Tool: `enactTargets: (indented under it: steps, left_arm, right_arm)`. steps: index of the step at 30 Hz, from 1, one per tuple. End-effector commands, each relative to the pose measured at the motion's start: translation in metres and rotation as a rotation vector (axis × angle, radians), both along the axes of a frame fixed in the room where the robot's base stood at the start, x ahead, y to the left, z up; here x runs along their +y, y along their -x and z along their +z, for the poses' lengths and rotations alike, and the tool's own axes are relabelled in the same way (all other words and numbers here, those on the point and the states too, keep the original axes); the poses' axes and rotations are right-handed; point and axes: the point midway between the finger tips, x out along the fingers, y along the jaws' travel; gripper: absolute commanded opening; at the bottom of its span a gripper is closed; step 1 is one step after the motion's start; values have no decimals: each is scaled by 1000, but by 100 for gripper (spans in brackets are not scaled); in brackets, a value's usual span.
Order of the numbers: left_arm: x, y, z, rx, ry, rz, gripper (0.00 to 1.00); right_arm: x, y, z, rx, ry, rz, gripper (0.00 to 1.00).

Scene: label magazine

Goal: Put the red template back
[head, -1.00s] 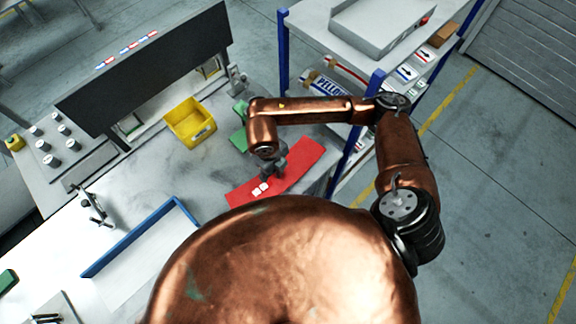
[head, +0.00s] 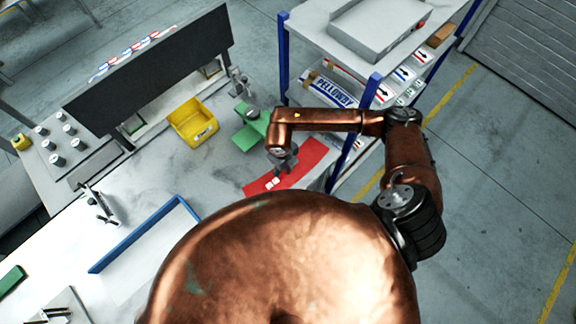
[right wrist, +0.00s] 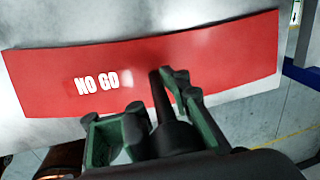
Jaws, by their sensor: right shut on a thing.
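The red template (head: 303,165) is a flat, slightly curved red plate near the right end of the grey bench in the head view. In the right wrist view the red template (right wrist: 215,55) fills the upper part and carries white "NO GO" lettering. My right gripper (head: 284,163) is over it and shut on it; in the right wrist view the fingers (right wrist: 160,105) close around a dark, post-like part at its lower middle. The fingers hide part of that grip. I cannot tell whether the plate touches the bench. My left gripper is not in view.
A green piece (head: 250,130) lies on the bench just behind the template. A yellow bin (head: 190,125) stands left of it. A shelf rack with blue posts (head: 283,60) holding labels stands close on the right. A blue-edged tray (head: 140,240) lies at front left.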

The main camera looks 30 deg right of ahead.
Motion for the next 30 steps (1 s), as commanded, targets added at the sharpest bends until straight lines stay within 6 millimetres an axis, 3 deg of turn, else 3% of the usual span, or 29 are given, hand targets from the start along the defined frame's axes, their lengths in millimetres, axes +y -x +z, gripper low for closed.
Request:
enactTargets:
  steps: [5,6,24,30]
  left_arm:
    - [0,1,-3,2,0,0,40]
    - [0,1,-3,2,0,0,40]
    - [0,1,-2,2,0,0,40]
    - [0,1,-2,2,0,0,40]
  right_arm:
    - [0,-1,-1,-1,0,0,0]
    - [0,0,-2,0,0,0,17]
    - [0,0,-1,0,1,0,58]
    - [0,0,-1,0,1,0,58]
